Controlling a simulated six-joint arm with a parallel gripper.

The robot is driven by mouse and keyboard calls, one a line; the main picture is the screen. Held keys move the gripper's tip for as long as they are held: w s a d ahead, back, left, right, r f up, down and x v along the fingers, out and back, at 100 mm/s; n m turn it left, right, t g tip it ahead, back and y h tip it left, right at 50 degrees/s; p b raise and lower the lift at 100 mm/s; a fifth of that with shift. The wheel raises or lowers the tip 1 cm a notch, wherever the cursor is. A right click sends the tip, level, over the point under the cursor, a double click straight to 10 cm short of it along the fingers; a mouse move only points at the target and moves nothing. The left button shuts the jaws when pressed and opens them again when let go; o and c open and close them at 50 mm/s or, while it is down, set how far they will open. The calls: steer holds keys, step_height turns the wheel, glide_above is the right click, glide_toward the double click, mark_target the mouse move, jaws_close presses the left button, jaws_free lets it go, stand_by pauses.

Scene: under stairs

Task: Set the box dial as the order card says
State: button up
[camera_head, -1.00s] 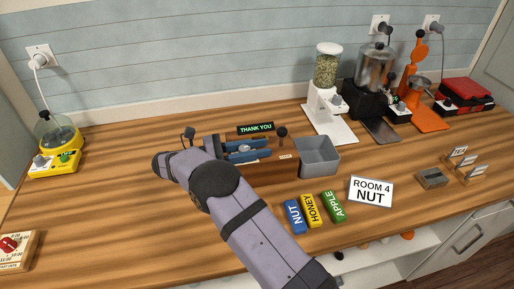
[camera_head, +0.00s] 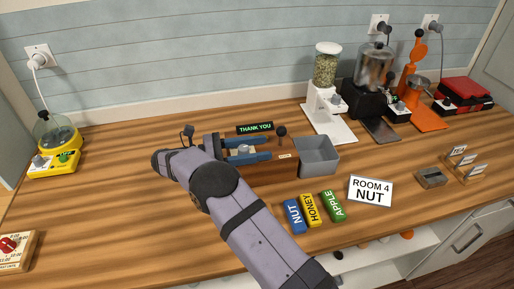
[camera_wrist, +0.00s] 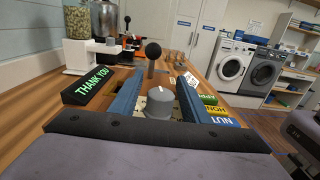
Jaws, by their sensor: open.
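The order card (camera_head: 371,191) is a white sign reading "ROOM 4 NUT"; it leans on the counter. The wooden box (camera_head: 275,172) stands left of the grey bin, with a green-lit "THANK YOU" display (camera_head: 255,128) behind it. Its grey dial knob (camera_head: 243,149) also shows in the wrist view (camera_wrist: 160,103), with a pale mark on top. My gripper (camera_head: 262,149) is open over the box. In the wrist view its blue fingers (camera_wrist: 159,92) stand on either side of the knob, with gaps visible. The dial's scale is mostly hidden by the fingers.
A black-ball lever (camera_head: 282,132) rises from the box just beyond my fingertips. A grey bin (camera_head: 318,155) stands to the right. Blue NUT (camera_head: 294,216), yellow HONEY (camera_head: 312,210) and green APPLE (camera_head: 334,206) blocks lie in front. A grinder (camera_head: 327,95) stands behind.

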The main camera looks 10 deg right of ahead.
mark_target(239, 153)
steer(key=shift+r, duration=0.1)
steer(key=shift+r, duration=0.55)
step_height(239, 153, up, 9)
steer(key=p, duration=0.7)
steer(key=shift+f, duration=0.15)
steer(key=a+f+n+t, duration=0.1)
steer(key=a+f+t, duration=0.1)
steer(key=f, duration=0.1)
steer(key=a+f+n+t+b, duration=0.1)
steer(key=a+f+n+t, duration=0.1)
steer(key=f, duration=0.1)
steer(key=s+a+f+n+t+y+b, duration=0.1)
steer(key=a+f+t, duration=0.1)
steer(key=f, duration=0.2)
steer(key=shift+a+t, duration=0.4)
steer(key=shift+p+x, duration=1.3)
steer(key=shift+x, duration=1.75)
steer(key=shift+w+d, duration=0.25)
steer(key=shift+d, duration=0.35)
steer(key=shift+f, duration=0.1)
steer(key=shift+c, duration=0.3)
steer(key=c, duration=1)
